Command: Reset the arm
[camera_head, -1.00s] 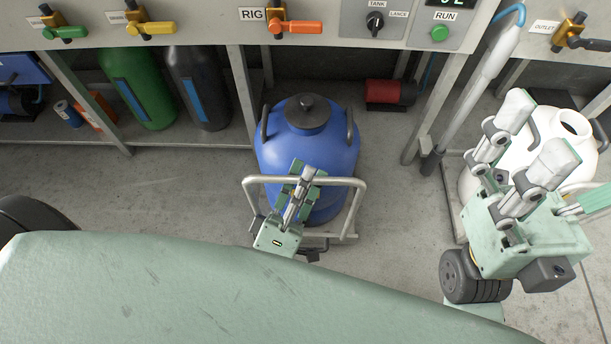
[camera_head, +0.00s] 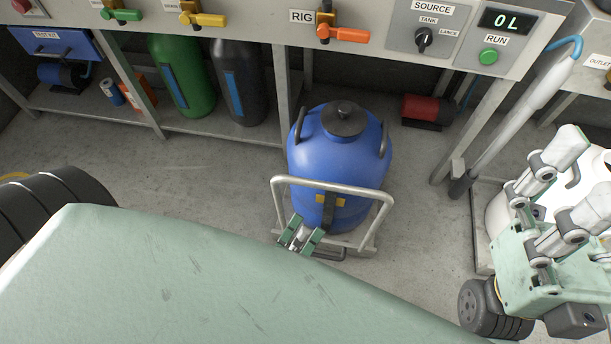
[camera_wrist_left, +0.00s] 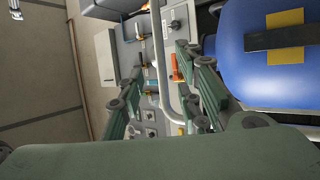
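My left gripper (camera_head: 304,232) is just in front of the blue tank, low by the near side of its silver handle frame, partly hidden behind my green body. In the left wrist view its two green fingers (camera_wrist_left: 160,97) stand apart with nothing clasped between them. The blue tank (camera_head: 340,155) stands upright on a cart with the silver handle frame (camera_head: 330,186). It also fills the right side of the left wrist view (camera_wrist_left: 270,75). My right gripper (camera_head: 588,172) is at the right edge, its fingers apart, in front of a white tank (camera_head: 502,215).
A bench with labelled valves and a control panel (camera_head: 420,15) runs along the back; its display reads 0L. A lance (camera_head: 520,115) leans at the right. Green (camera_head: 180,85) and dark (camera_head: 240,90) cylinders stand under the bench. The floor left of the blue tank is clear.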

